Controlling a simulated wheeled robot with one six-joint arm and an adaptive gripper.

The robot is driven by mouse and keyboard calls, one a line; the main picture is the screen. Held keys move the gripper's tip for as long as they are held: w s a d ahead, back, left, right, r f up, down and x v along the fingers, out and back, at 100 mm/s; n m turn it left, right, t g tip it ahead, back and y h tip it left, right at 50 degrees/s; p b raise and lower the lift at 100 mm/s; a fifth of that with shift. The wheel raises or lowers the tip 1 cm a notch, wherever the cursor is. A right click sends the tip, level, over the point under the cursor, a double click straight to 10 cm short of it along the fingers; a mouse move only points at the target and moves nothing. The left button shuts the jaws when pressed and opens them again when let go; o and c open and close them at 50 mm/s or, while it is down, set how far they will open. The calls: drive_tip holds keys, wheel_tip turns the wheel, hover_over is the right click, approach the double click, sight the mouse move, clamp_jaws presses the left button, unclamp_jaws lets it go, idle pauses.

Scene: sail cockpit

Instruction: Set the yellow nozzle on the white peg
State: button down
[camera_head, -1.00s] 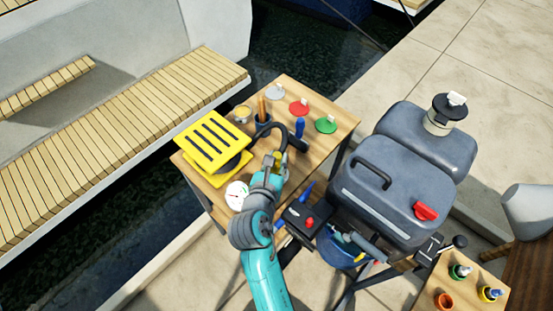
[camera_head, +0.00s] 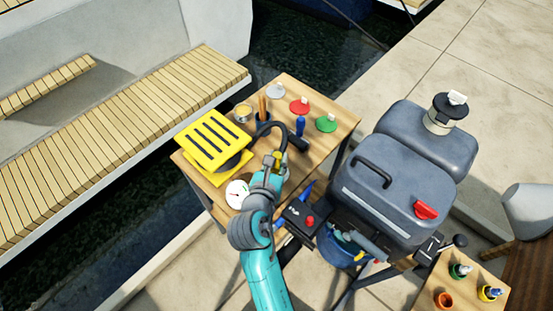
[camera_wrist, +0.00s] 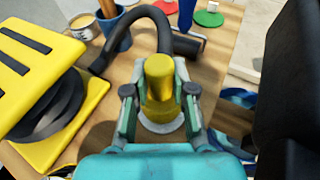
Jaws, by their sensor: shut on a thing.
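The yellow nozzle (camera_wrist: 158,78) stands between the fingers of my gripper (camera_wrist: 160,105), which is shut on it. A pale ring shows around its lower end in the wrist view; I cannot tell whether it belongs to the nozzle. In the head view my gripper (camera_head: 273,168) is over the front of the wooden table, and only a little yellow of the nozzle (camera_head: 278,156) shows. A pale disc (camera_head: 275,91) lies at the table's back, beyond my gripper and apart from it. A white peg is not clearly distinguishable.
On the wooden table (camera_head: 343,117) are a yellow slotted block (camera_head: 212,141), a black hose (camera_head: 268,127), a blue cup (camera_head: 263,129), red (camera_head: 299,106) and green (camera_head: 326,124) discs and a round gauge (camera_head: 237,194). A grey grill-like box (camera_head: 385,190) stands close on the right.

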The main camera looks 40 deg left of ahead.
drive_tip(key=shift+f, duration=0.5)
drive_tip(key=c, duration=1.2)
unclamp_jaws()
drive_tip(key=shift+c, duration=0.2)
